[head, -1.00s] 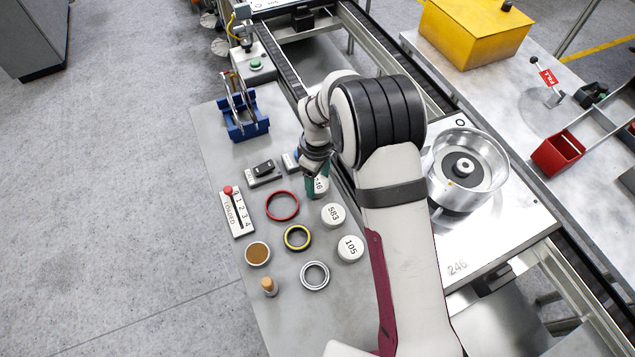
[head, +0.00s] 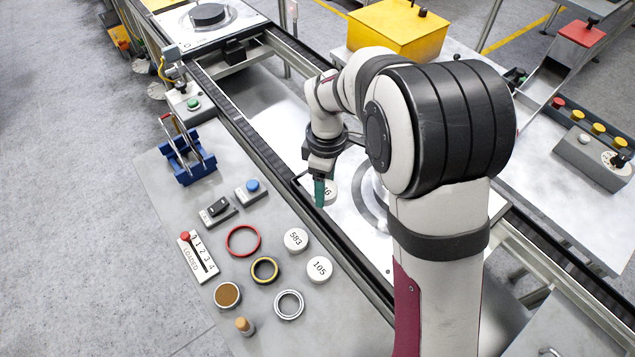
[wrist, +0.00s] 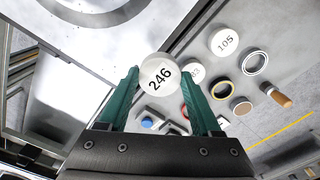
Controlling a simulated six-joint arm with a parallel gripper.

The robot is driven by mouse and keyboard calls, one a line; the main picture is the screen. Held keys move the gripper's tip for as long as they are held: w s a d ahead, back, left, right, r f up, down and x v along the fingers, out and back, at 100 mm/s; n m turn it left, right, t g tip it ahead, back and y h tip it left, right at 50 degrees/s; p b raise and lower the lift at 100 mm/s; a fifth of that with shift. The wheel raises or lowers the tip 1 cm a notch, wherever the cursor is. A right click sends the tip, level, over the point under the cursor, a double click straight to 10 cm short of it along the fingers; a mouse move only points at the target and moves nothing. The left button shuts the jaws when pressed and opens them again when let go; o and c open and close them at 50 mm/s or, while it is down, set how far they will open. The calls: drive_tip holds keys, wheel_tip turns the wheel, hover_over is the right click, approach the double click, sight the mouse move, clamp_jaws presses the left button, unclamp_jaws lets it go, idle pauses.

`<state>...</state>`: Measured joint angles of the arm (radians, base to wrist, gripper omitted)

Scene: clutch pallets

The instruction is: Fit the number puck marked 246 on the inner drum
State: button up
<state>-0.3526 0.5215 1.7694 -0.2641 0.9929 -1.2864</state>
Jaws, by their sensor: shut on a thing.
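The white round puck marked 246 (wrist: 160,74) is held between the green fingers of my gripper (head: 322,191), its number facing the wrist camera. In the head view the puck (head: 330,192) is partly behind a finger, above the near-left part of the bright pallet (head: 281,131). The drum (head: 378,187) is almost wholly hidden behind my arm; only a sliver of silvery wall shows beside a grey ring on the pallet. I cannot see its inner part. The puck looks apart from it.
Pucks 583 (head: 296,240) and 105 (head: 319,269) lie on the side table with a red ring (head: 228,243), a yellow ring (head: 265,259) and a silver ring (head: 289,291). A conveyor rail (head: 262,136) runs between table and pallet. A yellow box (head: 400,32) stands behind.

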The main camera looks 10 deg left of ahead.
drive_tip(key=s+d+r+m, duration=0.2)
drive_tip(key=d+r+m, duration=1)
drive_tip(key=d+r, duration=0.4)
drive_tip(key=w+d+f+n, duration=0.2)
drive_tip(key=d+n, duration=0.4)
drive_tip(key=w+d+f+n, duration=0.2)
drive_tip(key=d+n, duration=0.4)
drive_tip(key=w+a+f, duration=0.2)
drive_tip(key=a, duration=0.1)
drive_tip(key=w+a+f, duration=0.2)
drive_tip(key=a, duration=0.1)
drive_tip(key=w+a+f, duration=0.2)
drive_tip(key=w+a, duration=0.1)
drive_tip(key=shift+a+f, duration=0.15)
drive_tip(key=shift+f, duration=0.1)
wheel_tip(320, 180, down, 4)
drive_tip(key=shift+w+a, duration=0.1)
drive_tip(key=shift+a, duration=0.05)
drive_tip(key=shift+f, duration=0.2)
